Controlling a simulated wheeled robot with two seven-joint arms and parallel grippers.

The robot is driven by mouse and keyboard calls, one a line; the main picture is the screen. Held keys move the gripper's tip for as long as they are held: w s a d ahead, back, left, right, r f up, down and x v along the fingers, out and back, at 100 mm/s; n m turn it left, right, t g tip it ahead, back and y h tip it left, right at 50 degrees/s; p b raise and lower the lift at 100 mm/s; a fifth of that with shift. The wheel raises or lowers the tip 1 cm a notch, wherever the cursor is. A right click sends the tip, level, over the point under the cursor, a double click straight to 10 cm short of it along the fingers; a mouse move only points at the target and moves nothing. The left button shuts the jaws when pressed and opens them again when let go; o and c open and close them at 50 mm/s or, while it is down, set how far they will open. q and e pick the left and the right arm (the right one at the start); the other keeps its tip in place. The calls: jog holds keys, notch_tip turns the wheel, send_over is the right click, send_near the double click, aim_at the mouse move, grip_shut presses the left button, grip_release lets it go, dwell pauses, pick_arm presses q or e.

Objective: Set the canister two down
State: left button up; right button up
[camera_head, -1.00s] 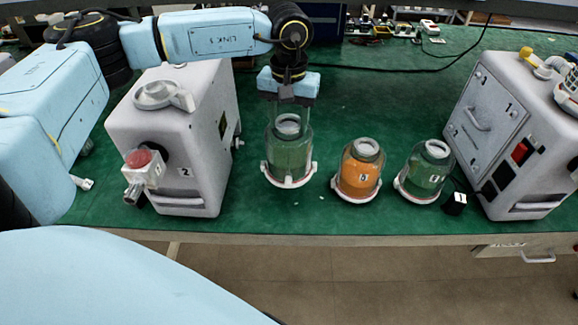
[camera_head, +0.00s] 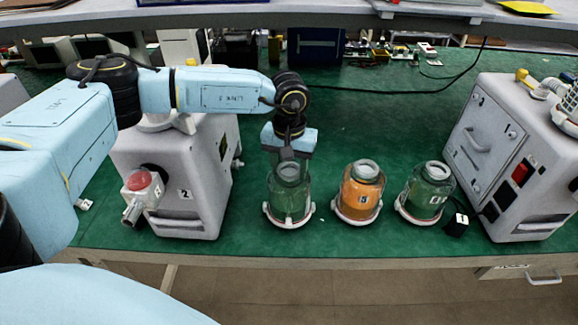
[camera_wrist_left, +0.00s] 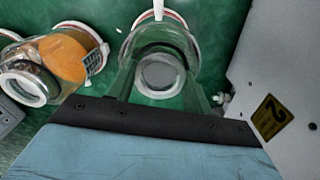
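A green canister (camera_head: 289,194) with a clear body and grey cap stands upright on the green table, in front of the pump marked 2; its white base looks level with its neighbours' bases. No number shows on it. My left gripper (camera_head: 290,163) points down over it, with fingers on both sides of its neck, shut on it. In the left wrist view the grey cap (camera_wrist_left: 160,75) lies between the fingers. An orange canister (camera_head: 360,190) and another green canister (camera_head: 427,192) stand to the right. My right gripper is not in view.
The pump marked 2 (camera_head: 180,190), with a red knob, stands close left of the held canister. The pump marked 1 (camera_head: 515,155) stands at the right. A small black block (camera_head: 456,225) lies before it.

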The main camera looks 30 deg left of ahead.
pick_arm(q)
jog(key=o, duration=0.4)
jog(key=shift+o, duration=0.2)
notch_tip(320, 180, up, 12)
jog(key=shift+r, duration=0.2)
